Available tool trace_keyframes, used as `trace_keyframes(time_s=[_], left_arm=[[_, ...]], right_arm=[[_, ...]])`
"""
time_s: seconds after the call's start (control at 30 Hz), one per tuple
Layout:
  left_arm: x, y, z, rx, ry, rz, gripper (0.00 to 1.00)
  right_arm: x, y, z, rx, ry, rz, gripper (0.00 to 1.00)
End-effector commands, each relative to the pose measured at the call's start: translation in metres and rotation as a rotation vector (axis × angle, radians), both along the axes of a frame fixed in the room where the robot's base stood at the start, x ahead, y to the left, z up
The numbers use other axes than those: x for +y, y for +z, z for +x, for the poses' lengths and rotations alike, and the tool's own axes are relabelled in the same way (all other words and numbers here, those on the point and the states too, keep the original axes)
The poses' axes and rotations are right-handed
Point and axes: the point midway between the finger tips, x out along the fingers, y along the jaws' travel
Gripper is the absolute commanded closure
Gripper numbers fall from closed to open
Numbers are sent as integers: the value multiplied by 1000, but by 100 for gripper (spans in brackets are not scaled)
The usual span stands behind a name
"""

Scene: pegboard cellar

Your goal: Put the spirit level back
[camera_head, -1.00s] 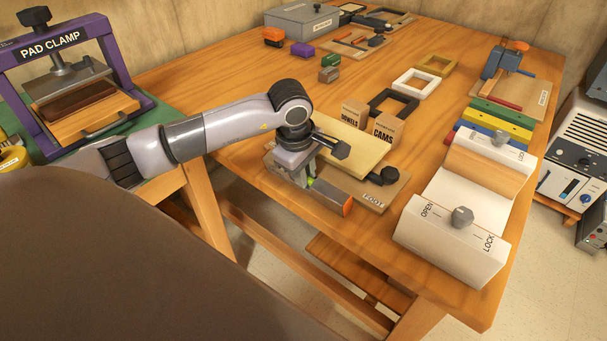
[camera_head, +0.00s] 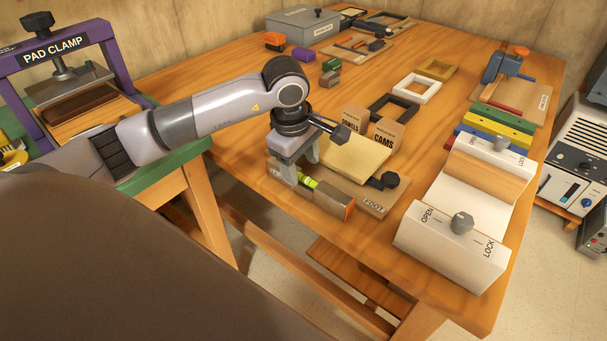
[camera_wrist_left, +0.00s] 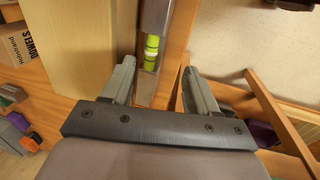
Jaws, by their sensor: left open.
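The spirit level is a grey bar (camera_head: 331,201) with a green-yellow vial and an orange end. It lies along the front edge of the board labelled FOOT (camera_head: 373,203), near the table's front edge. My left gripper (camera_head: 300,167) is open just above the level's left part, pointing down. In the left wrist view the level (camera_wrist_left: 153,22) runs between the two spread fingers of the gripper (camera_wrist_left: 158,72), with gaps on both sides near the vial. The level's left end is partly hidden by the gripper in the head view. My right gripper is not in view.
Boxes marked DOWELS and CAMS (camera_head: 386,134) stand behind. A white OPEN/LOCK fixture (camera_head: 440,255) stands to the right. The table's front edge is close.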

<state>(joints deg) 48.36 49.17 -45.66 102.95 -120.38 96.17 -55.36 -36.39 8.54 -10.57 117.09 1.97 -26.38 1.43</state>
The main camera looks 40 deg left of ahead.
Motion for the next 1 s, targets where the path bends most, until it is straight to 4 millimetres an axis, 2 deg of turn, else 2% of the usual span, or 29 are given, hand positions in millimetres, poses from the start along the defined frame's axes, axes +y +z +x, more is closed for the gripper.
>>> trace_keyframes(time_s=[0.03,0.2,0.37,0.47,0.57,0.67,0.73,0.8,0.9,1.0], left_arm=[[0,13,-1,-6,-1,0,41],[1,43,-8,-4,0,1,41],[0,58,-11,-1,0,-2,41],[-12,54,-15,13,-9,-48,41],[-51,37,-25,55,-26,-210,41],[-112,21,-46,143,-11,-494,41],[-158,20,-65,233,38,-735,41],[-195,29,-80,337,121,-973,41],[-231,51,-93,506,295,-1298,41],[-245,73,-92,696,530,-1599,41]], right_arm=[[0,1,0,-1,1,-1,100],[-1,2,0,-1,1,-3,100],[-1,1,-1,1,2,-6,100],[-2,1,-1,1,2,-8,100],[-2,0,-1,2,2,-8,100],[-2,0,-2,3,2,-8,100],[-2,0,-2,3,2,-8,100],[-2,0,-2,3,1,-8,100],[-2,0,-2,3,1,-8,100],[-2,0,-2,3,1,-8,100]])
